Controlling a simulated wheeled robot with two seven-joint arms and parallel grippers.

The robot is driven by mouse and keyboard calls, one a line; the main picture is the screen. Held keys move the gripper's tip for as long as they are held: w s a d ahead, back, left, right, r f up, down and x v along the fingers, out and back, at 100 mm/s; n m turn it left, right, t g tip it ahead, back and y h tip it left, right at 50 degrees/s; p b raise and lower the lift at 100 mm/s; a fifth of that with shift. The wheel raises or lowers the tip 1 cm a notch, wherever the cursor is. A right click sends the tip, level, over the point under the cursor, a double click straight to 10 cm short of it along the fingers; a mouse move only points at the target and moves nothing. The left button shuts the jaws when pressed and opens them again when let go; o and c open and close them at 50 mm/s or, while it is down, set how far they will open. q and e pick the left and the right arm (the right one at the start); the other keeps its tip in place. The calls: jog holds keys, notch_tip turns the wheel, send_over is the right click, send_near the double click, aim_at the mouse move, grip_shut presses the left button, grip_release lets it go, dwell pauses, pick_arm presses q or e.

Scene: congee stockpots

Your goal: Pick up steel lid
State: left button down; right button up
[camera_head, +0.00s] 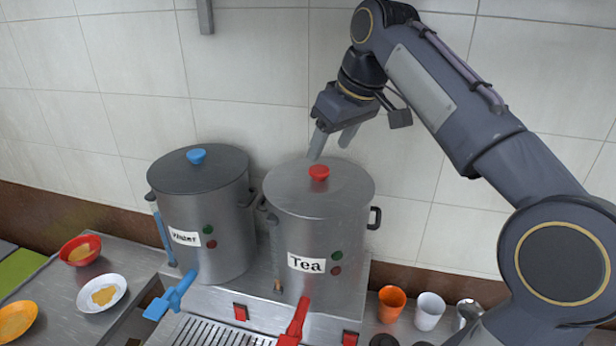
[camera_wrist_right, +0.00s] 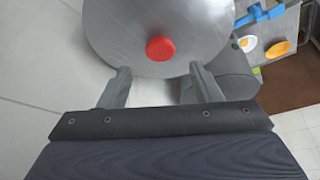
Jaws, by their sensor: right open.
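The steel lid (camera_head: 346,181) with a red knob (camera_head: 319,172) sits on the pot labelled Tea (camera_head: 330,235). A darker lid (camera_head: 222,166) with a blue knob covers the pot labelled Water (camera_head: 215,235). My right gripper (camera_head: 332,147) is open and empty, just above and behind the red knob. In the right wrist view the lid (camera_wrist_right: 150,25) fills the top, and the red knob (camera_wrist_right: 160,49) lies ahead of and between the spread fingertips (camera_wrist_right: 158,72). I see no contact with the knob. My left gripper is not in view.
A tiled wall (camera_head: 260,130) stands close behind the pots. Orange (camera_head: 391,300) and white (camera_head: 429,308) cups stand at the right. A red bowl (camera_head: 80,249) and white plate (camera_head: 101,292) lie at the left. Blue (camera_head: 172,293) and red (camera_head: 294,322) taps stick out in front.

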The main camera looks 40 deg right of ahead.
aim_at(320, 169)
jog(key=shift+f, duration=0.9)
jog(key=p+x, duration=0.1)
jog(key=x, duration=0.4)
jog(key=shift+w+r, duration=0.15)
jog(key=shift+w, duration=0.05)
jog(key=c, duration=1.1)
